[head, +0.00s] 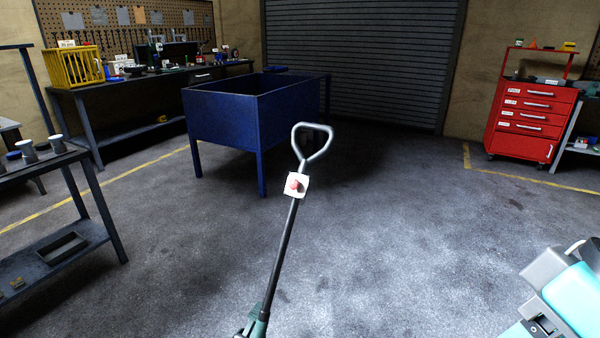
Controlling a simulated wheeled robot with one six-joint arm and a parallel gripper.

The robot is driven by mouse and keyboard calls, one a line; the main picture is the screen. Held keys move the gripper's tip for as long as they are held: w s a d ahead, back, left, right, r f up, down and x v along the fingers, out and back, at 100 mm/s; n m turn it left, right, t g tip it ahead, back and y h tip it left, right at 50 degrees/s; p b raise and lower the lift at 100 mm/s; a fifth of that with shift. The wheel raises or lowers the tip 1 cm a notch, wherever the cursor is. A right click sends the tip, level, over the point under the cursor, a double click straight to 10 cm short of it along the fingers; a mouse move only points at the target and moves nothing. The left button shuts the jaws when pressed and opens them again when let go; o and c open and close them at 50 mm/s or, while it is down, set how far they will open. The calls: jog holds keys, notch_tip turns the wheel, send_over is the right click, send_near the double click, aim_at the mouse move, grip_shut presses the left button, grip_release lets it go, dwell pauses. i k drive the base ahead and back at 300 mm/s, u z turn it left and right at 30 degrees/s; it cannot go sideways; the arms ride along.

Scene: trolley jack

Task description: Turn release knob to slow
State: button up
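The release knob (293,184) is a small red knob on a white square plate (302,189) near the top of the jack's handle. The black handle shaft (279,252) leans up from the green jack body (258,327), which is mostly cut off at the bottom edge. A grey loop grip (313,144) tops the handle. Any marks on the plate are too small to read, so the knob's setting cannot be told. Part of my arm shows at the lower right, apart from the handle; my gripper's fingertips are not visible.
A blue open bin on legs (225,121) stands behind the handle. A dark shelf trolley (60,262) is at the left, a workbench (140,90) at the back left. A red drawer cabinet (525,120) stands at the back right. The floor (400,230) right of the handle is clear.

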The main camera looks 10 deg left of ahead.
aim_at(294, 184)
jog(key=i, duration=2.05)
jog(key=u, duration=1.85)
